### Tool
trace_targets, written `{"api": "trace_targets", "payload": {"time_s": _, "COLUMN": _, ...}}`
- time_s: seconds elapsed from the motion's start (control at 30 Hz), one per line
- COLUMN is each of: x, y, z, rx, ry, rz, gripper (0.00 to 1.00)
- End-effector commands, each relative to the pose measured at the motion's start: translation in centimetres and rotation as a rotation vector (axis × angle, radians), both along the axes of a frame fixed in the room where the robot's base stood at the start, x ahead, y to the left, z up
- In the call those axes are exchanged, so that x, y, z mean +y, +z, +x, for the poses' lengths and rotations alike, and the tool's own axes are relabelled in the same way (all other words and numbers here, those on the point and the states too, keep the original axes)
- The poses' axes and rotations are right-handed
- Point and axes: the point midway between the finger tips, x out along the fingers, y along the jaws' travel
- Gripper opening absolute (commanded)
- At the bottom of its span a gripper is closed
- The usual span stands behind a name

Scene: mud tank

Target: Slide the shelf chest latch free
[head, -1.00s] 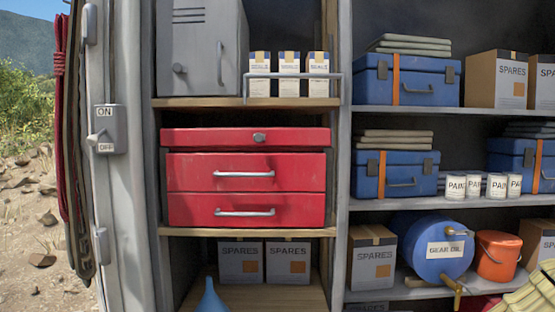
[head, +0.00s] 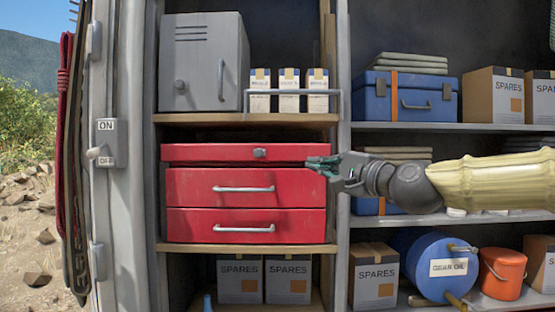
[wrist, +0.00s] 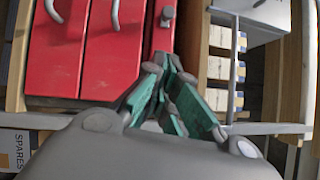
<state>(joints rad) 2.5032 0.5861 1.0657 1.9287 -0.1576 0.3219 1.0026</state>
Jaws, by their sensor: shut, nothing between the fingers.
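The red chest (head: 190,188) stands on the middle wooden shelf in the head view, with a lid section on top and two drawers below. Its latch, a small grey knob (head: 260,153), sits at the middle of the lid's front; in the wrist view the latch (wrist: 167,14) shows near the top. My gripper (head: 312,165), with green fingertips, is in front of the chest's upper right corner, right of the latch and apart from it. In the wrist view the gripper (wrist: 168,95) has its fingers together, with nothing held.
A grey metal cabinet (head: 203,62) and white cartons behind a rail (head: 293,90) stand on the shelf above. A grey upright post (head: 343,215) runs close to my gripper. Blue cases, boxes and a blue drum (head: 425,258) fill the shelves to the right.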

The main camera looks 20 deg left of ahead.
Motion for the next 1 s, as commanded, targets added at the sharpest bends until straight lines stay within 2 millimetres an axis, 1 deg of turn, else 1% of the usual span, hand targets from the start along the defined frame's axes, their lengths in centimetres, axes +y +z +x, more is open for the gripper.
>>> {"api": "trace_targets", "payload": {"time_s": 0.23, "x": 0.2, "y": 0.0, "z": 0.2, "rx": 0.000, "ry": 0.000, "rz": -0.002, "gripper": 0.00}}
{"api": "trace_targets", "payload": {"time_s": 0.37, "x": 1.0, "y": 0.2, "z": 0.8, "rx": 0.002, "ry": -0.001, "rz": -0.002, "gripper": 0.00}}
{"api": "trace_targets", "payload": {"time_s": 0.93, "x": 7.9, "y": 1.2, "z": 6.4, "rx": 0.000, "ry": 0.000, "rz": -0.004, "gripper": 0.00}}
{"api": "trace_targets", "payload": {"time_s": 1.0, "x": 8.8, "y": 1.5, "z": 6.2, "rx": 0.000, "ry": 0.001, "rz": -0.005, "gripper": 0.00}}
